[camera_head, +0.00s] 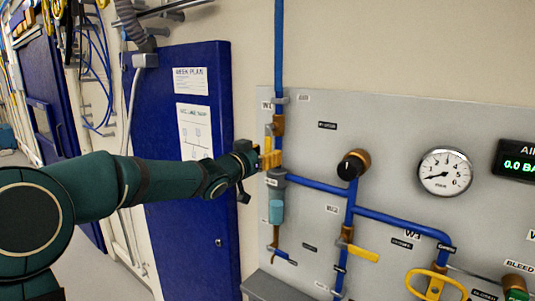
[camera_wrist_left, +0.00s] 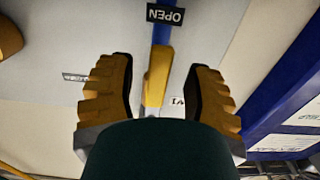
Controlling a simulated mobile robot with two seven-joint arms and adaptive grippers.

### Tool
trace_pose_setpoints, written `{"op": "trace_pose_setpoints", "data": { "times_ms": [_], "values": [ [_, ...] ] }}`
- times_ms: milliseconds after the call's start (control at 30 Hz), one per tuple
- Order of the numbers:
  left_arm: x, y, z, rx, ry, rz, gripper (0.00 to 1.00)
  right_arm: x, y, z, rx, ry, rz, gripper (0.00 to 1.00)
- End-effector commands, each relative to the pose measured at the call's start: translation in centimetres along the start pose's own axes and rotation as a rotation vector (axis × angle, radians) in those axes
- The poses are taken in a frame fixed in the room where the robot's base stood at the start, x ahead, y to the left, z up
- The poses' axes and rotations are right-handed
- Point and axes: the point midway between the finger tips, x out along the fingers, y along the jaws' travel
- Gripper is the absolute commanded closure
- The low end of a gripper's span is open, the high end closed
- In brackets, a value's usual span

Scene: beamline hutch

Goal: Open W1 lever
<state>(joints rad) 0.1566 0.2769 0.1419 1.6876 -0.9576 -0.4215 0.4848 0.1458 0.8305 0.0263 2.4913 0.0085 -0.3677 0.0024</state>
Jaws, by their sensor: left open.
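The W1 lever (camera_head: 268,137) is a yellow handle on the blue vertical pipe at the panel's left edge. It lies along the pipe. My left gripper (camera_head: 271,159) is at the lower part of this lever in the head view and partly hides it. In the left wrist view, the yellow lever (camera_wrist_left: 157,76) stands between the two open, ridged fingers of the gripper (camera_wrist_left: 160,92), with a gap on each side. My right gripper is not in view.
The grey panel also carries a black-capped knob (camera_head: 353,165), a round gauge (camera_head: 445,172), a yellow W3 handle (camera_head: 434,283) and another yellow lever (camera_head: 360,252). A blue-grey cylinder (camera_head: 276,211) hangs just below my gripper. A blue door (camera_head: 190,150) stands left of the panel.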

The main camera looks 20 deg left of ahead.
Motion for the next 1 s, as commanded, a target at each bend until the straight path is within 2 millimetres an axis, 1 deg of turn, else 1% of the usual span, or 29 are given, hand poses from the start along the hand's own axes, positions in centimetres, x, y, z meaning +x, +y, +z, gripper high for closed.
{"op": "trace_pose_setpoints", "data": {
  "times_ms": [33, 300, 400, 500, 600, 700, 1000],
  "values": [
    [-1.0, -0.1, -0.1, 0.001, 0.000, -0.003, 0.50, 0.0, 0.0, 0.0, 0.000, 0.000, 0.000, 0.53],
    [-6.5, -0.1, -0.1, 0.002, 0.001, -0.004, 0.50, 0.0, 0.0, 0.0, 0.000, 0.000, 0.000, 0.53],
    [-8.2, -0.1, -0.1, 0.001, 0.001, -0.003, 0.50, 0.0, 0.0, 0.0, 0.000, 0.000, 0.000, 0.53],
    [-9.5, -0.1, -0.1, 0.003, 0.002, -0.003, 0.50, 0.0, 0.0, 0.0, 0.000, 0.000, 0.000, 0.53],
    [-10.3, -0.1, 0.0, 0.001, 0.001, -0.002, 0.50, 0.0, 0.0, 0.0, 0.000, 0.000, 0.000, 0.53],
    [-10.7, -0.1, 0.0, 0.000, 0.001, -0.002, 0.50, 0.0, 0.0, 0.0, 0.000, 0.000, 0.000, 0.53],
    [-10.7, -0.1, 0.0, 0.000, 0.001, -0.001, 0.50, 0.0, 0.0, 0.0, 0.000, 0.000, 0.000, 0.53]
  ]
}}
